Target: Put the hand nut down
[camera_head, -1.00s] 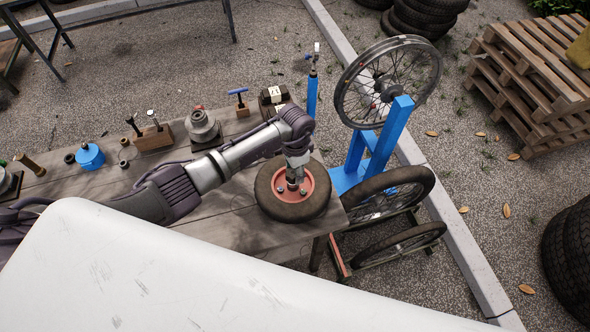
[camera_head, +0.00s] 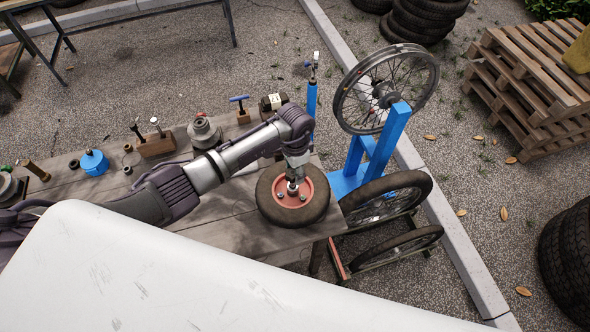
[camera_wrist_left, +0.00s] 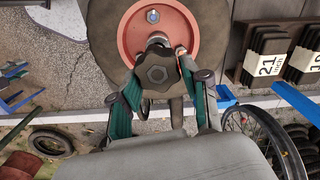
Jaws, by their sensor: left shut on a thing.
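The hand nut (camera_wrist_left: 158,72) is a dark, lobed knob in the left wrist view, between the fingers of my left gripper (camera_wrist_left: 160,88). My left gripper (camera_head: 294,178) is shut on it, over the centre of a small wheel with a red hub (camera_head: 306,205) and black tyre (camera_head: 268,212). In the wrist view the nut sits in front of the red hub (camera_wrist_left: 130,40), in line with its centre; whether it touches the hub or a shaft there I cannot tell. The wheel lies flat on the wooden bench. My right gripper is not in view.
The bench (camera_head: 225,225) has clear planks left of the wheel. A grey stepped part (camera_head: 204,133), a wooden block with tools (camera_head: 157,144) and a blue pot (camera_head: 94,162) stand along its far side. A blue wheel stand (camera_head: 385,145) rises right of the bench.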

